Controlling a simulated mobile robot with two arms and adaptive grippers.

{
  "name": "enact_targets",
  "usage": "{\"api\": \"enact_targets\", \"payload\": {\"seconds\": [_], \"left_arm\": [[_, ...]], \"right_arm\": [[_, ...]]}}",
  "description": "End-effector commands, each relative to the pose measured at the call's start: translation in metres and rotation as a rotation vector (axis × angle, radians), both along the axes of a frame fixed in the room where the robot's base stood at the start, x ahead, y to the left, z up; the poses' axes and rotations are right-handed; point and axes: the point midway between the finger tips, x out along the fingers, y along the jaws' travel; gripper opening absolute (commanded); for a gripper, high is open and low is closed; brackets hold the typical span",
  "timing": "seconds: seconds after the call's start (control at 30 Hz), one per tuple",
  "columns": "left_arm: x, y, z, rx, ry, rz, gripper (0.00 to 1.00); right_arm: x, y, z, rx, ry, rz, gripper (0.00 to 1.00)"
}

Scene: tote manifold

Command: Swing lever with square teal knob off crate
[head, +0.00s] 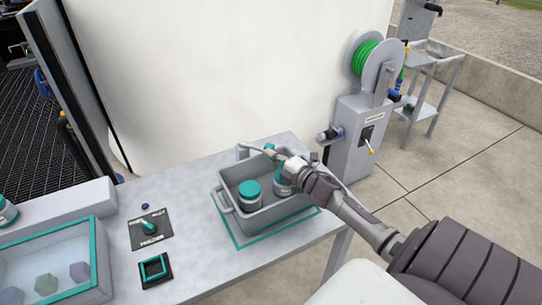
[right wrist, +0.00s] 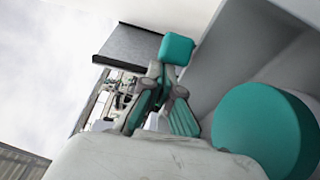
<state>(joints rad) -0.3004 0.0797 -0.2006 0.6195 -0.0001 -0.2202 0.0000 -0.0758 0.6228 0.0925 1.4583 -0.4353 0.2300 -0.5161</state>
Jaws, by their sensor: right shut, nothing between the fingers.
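The grey crate (head: 240,222) stands on the table inside a teal outline. The lever's square teal knob (head: 269,147) shows above the crate's back rim, and its light grey bar (head: 248,152) reaches in from the back left. The knob also shows in the right wrist view (right wrist: 177,48), just beyond the fingers. My right gripper (head: 283,157) is over the back right part of the crate, close to the knob, shut and empty. Its fingers show in the right wrist view (right wrist: 158,108). I cannot tell whether they touch the lever. My left gripper is out of view.
A jar with a round teal lid (head: 250,188) stands in the crate, with another (head: 280,180) partly hidden by my gripper. A switch panel (head: 151,228), a teal-framed square (head: 154,269) and a teal-edged case (head: 50,262) lie left. A hose reel post (head: 352,140) stands behind right.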

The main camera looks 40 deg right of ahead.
Motion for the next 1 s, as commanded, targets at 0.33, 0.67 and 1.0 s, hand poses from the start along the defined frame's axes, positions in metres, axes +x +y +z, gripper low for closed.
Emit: {"api": "enact_targets", "payload": {"seconds": [0.33,0.67,1.0], "left_arm": [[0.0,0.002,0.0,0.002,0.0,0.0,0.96],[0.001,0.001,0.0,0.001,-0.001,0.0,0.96],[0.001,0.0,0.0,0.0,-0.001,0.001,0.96]], "right_arm": [[-0.028,-0.001,-0.002,0.001,0.003,0.0,0.0],[-0.096,-0.005,-0.002,0.002,0.004,-0.001,0.0],[-0.12,-0.007,0.0,0.0,0.0,0.0,0.0]]}}
